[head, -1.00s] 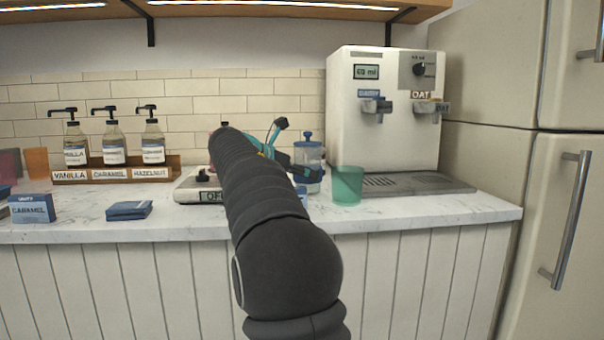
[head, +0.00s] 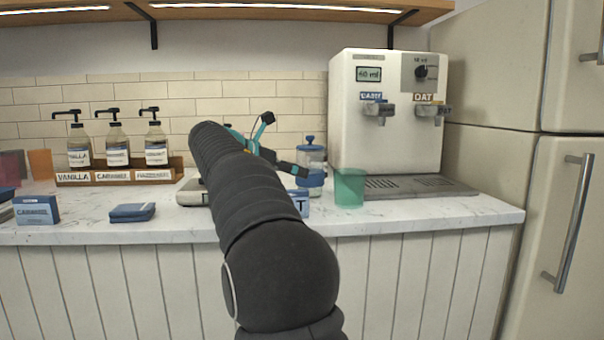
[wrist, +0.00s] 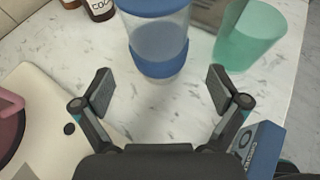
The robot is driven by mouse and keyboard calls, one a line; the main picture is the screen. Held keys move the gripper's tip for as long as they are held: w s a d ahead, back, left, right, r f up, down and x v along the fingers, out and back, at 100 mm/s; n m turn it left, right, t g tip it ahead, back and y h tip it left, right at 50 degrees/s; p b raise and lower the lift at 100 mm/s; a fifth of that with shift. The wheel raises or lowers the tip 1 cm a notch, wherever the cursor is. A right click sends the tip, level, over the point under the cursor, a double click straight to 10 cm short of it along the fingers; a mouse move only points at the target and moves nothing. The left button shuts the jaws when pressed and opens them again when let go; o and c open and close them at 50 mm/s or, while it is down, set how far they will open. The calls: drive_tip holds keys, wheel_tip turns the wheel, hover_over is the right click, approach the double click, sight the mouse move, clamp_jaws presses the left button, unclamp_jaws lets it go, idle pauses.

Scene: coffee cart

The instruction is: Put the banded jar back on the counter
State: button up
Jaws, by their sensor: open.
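The banded jar (head: 311,158) is clear with a blue lid and a blue band. It stands upright on the counter (head: 425,208), left of the coffee machine. In the wrist view the jar (wrist: 158,42) stands just beyond my fingertips, roughly centred between them. My gripper (wrist: 161,92) is open and empty, with a finger on either side and bare counter between them. In the head view my gripper (head: 298,170) is at the jar's left front, and my arm hides part of the counter behind it.
A green cup (head: 349,188) stands right of the jar, near the drip tray (head: 420,186). A blue box (wrist: 262,150) is close to my right finger. A pale flat device (wrist: 45,120) with a pink item lies left. Brown bottles (wrist: 100,9) stand behind.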

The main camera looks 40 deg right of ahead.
drive_tip(key=v, duration=0.7)
idle(0.4)
